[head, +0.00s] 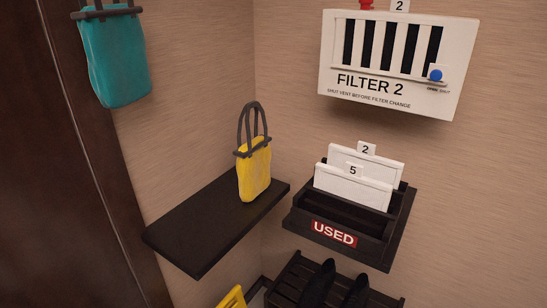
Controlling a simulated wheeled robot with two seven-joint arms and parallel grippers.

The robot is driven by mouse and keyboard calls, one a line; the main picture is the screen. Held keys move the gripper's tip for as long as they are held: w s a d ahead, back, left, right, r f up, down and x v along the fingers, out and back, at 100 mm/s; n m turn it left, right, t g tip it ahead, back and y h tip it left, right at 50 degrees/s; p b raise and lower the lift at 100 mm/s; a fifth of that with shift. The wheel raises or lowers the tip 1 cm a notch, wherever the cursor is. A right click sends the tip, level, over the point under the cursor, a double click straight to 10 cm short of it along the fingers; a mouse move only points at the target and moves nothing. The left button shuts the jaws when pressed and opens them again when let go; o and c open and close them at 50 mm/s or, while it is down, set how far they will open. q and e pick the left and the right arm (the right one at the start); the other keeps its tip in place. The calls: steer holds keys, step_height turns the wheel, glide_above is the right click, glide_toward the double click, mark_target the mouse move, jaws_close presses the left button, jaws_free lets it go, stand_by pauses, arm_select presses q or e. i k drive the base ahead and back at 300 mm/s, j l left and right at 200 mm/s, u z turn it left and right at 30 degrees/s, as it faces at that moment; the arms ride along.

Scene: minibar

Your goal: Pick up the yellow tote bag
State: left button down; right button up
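The yellow tote bag (254,172) stands upright near the far right end of a black wall shelf (206,222). Its dark handles (251,119) rise in a loop above it, with a dark bar along the bag's top edge. Nothing is in front of the bag in the head view. Neither my left nor my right gripper shows in this view.
A teal bag (118,62) hangs at the upper left. A black holder marked USED (333,233) with white numbered panels is right of the shelf, below a FILTER 2 box (391,66). A slatted rack (284,291) holding dark shoes is below. The shelf's front part is bare.

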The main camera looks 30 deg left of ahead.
mark_target(254, 157)
steer(key=u, duration=1.65)
steer(key=i+l, duration=0.15)
steer(key=i, duration=0.2)
steer(key=i+l+u, duration=0.1)
steer(key=i, duration=0.25)
steer(key=l, duration=0.1)
